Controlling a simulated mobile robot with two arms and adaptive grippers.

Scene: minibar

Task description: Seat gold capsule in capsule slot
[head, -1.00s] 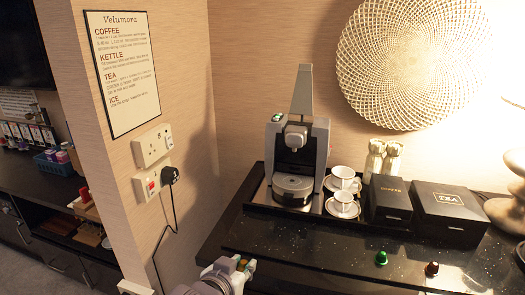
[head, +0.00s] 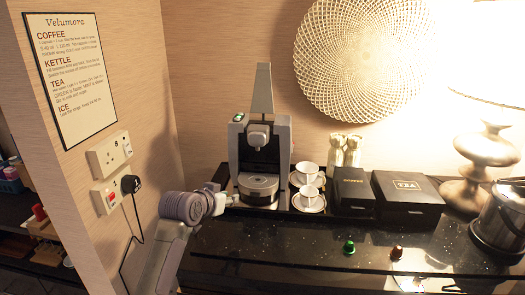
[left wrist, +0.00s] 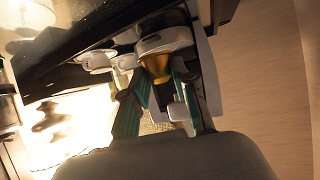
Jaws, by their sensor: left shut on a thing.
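The gold capsule (left wrist: 155,64) shows in the left wrist view between the fingers of my left gripper (left wrist: 160,82), which is shut on it. In the head view my left gripper (head: 226,199) is beside the front left of the coffee machine (head: 283,150), at about the height of its round drip stand (head: 258,185). The capsule cannot be made out there. The machine's grey lever (head: 262,90) stands upright above its top. The capsule slot is not clearly visible. My right gripper is not in view.
White cups (head: 308,195) on saucers stand right of the machine. The black coffee box (head: 352,190) and tea box (head: 408,198) are further right. A green capsule (head: 349,246) and a brown capsule (head: 396,252) lie on the dark counter. A wall with sockets (head: 110,155) is at left.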

